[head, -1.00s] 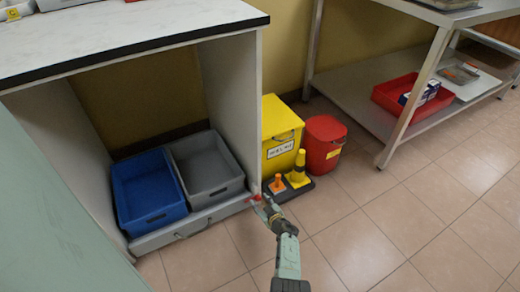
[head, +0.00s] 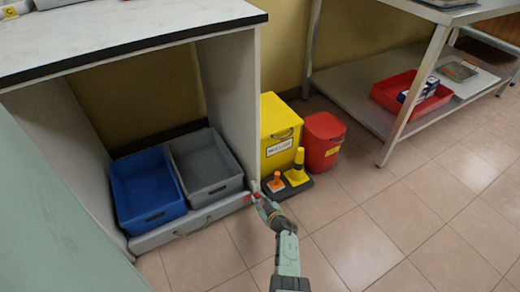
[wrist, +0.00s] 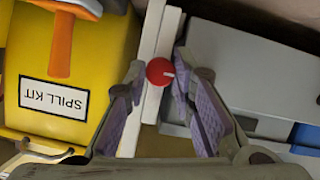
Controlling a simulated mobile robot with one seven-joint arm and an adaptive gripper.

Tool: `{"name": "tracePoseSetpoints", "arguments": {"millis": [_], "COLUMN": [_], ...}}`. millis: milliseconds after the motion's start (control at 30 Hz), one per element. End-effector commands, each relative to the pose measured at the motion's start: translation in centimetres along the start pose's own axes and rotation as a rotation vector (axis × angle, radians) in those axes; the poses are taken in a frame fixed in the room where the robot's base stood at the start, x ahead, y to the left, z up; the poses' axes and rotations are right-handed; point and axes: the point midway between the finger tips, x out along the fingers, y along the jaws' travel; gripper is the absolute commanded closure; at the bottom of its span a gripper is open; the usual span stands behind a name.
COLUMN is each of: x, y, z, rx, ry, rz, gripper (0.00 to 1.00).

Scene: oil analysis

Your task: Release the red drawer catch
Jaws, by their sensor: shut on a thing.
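The red drawer catch (wrist: 160,71) is a round red knob with a pale mark on its face, at the edge of the pale cabinet side in the wrist view. My gripper (wrist: 159,80) is shut on it, with one purple-padded finger on each side of the knob. In the head view my gripper (head: 262,202) is at the right end of the low drawer (head: 192,222), and its fingers partly hide the catch there.
A blue bin (head: 150,214) and a grey bin (head: 217,189) stand above the drawer front. A yellow spill kit box (head: 281,133), a small cone stand (head: 290,183) and a red bin (head: 323,141) stand right of the cabinet side. The tiled floor (head: 370,230) in front is clear.

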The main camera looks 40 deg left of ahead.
Motion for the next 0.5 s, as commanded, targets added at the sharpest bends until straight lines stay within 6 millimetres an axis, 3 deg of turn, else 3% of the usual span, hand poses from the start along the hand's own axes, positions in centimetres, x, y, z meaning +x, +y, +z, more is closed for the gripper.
{"name": "tracePoseSetpoints", "arguments": {"millis": [500], "x": [0.07], "y": [0.44], "z": [0.22], "rx": [0.268], "ry": [0.009], "rz": [-0.108], "gripper": [1.00]}}
